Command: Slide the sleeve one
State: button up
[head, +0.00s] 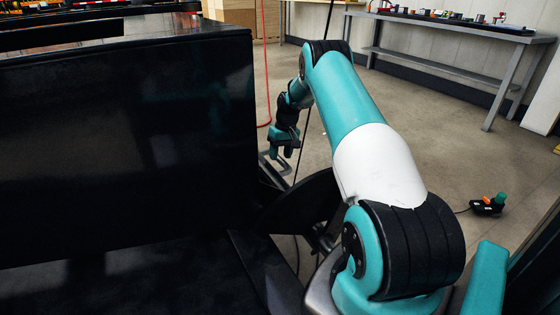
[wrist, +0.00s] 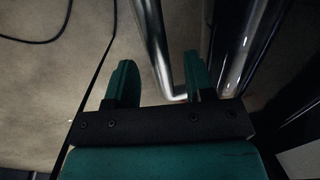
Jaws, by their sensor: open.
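My gripper (head: 284,150) is at the far end of my arm, pointing down beside the right side of a large black box. In the wrist view my gripper (wrist: 157,70) has its two green fingers apart with nothing clamped between them. A bright metal bar (wrist: 156,42) runs through the gap between the fingers, and its bend lies close to the right finger. I cannot tell how far below the fingers it is. A shiny dark cylindrical part (wrist: 240,45) stands to the right of the fingers. I cannot tell which part is the sleeve.
The large black box (head: 120,130) fills the left. A red hanging cord (head: 264,60) is just behind my gripper. A grey bench (head: 450,55) with small items stands at the back right. A small black device (head: 487,206) lies on the floor, which is otherwise open at the right.

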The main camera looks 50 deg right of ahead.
jog(key=shift+f, duration=0.6)
jog(key=shift+a, duration=0.1)
grip_shut()
jog(key=shift+w+r+p, duration=0.2)
jog(key=shift+w+p, duration=0.1)
jog(key=shift+p, duration=0.4)
jog(key=shift+w+f, duration=0.1)
jog(key=shift+f, duration=0.1)
grip_release()
jog(key=shift+r, duration=0.1)
jog(key=d+r+p, duration=0.1)
jog(key=r+p, duration=0.1)
jog(key=r, duration=0.6)
jog(key=s+d+r+p, duration=0.1)
jog(key=d+r+p, duration=0.1)
jog(key=r, duration=0.7)
jog(key=shift+d+p, duration=0.15)
jog(key=shift+p, duration=0.5)
